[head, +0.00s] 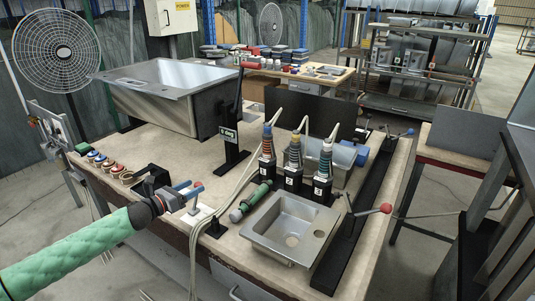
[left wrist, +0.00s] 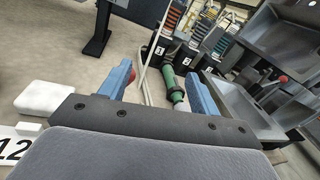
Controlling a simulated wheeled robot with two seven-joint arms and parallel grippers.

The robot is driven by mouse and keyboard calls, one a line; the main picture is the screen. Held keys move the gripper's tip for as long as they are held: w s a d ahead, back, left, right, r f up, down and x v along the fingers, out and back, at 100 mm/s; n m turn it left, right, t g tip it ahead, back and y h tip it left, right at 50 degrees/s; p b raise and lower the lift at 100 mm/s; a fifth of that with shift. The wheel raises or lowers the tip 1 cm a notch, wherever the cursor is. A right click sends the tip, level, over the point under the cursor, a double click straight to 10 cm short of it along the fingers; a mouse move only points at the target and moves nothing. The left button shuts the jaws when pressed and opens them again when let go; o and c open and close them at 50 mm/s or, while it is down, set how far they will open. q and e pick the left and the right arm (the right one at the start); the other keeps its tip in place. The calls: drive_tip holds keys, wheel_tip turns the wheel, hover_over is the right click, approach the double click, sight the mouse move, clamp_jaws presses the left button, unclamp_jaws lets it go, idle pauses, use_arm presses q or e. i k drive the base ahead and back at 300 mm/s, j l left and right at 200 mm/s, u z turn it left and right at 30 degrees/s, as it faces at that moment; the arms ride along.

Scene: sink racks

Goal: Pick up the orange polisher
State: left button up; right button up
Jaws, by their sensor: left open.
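Three upright polishers stand in numbered black holders on the workbench in the head view. The left one (head: 267,142) has a blue top and a reddish-orange body. My left gripper (head: 192,191) is open and empty, left of and nearer than the holders. Its blue fingers are spread in the left wrist view (left wrist: 158,74), with the holders beyond. My right gripper is out of view.
A green cylindrical tool (head: 250,202) lies between my left gripper and the holders. A metal sink (head: 262,240) is at the front right, beside a black rail with a red-knobbed lever (head: 385,208). A black stand (head: 234,150) rises behind. Pale cables hang near the gripper.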

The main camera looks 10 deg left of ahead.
sight(269, 158)
drive_tip(key=i+l, duration=0.8)
